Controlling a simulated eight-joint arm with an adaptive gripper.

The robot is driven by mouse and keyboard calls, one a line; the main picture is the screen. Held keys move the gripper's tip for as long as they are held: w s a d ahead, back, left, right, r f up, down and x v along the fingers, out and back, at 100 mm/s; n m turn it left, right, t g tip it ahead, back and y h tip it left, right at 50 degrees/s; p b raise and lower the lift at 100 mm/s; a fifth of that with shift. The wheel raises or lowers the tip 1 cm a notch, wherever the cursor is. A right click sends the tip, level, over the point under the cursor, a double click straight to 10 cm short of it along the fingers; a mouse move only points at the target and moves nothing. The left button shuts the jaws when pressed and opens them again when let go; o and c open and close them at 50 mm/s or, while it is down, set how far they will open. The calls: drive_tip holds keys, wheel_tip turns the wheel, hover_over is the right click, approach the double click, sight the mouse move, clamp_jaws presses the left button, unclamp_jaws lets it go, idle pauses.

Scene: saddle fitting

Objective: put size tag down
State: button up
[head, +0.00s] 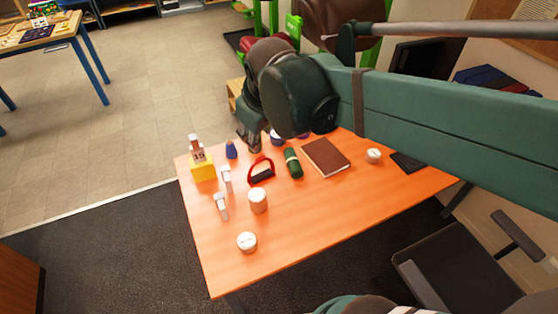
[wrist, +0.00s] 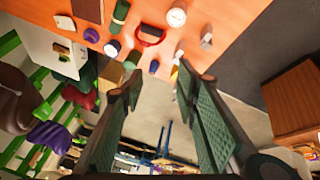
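My gripper (head: 250,143) is over the far edge of the orange table (head: 300,230) in the head view. In the wrist view its two green-padded fingers are spread wide, with nothing visible between the fingertips (wrist: 158,82). I cannot make out which thing is the size tag. Two small pale upright pieces, one (head: 226,180) behind the other (head: 221,206), stand on the left of the table. A yellow block (head: 203,169) with a small white and reddish-brown piece (head: 197,149) on top stands at the far left corner.
A blue bottle (head: 231,149), red-handled brush (head: 261,170), green roll (head: 293,162), brown book (head: 326,157) and white-lidded jars (head: 258,200) (head: 247,242) (head: 373,155) are on the table. Its front middle is clear. A saddle (head: 340,18) and green racks (head: 293,28) stand behind.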

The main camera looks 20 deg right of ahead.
drive_tip(key=s+d+f+m+t, duration=0.2)
drive_tip(key=s+f+m, duration=0.1)
drive_tip(key=s, duration=0.7)
drive_tip(key=shift+m, duration=0.8)
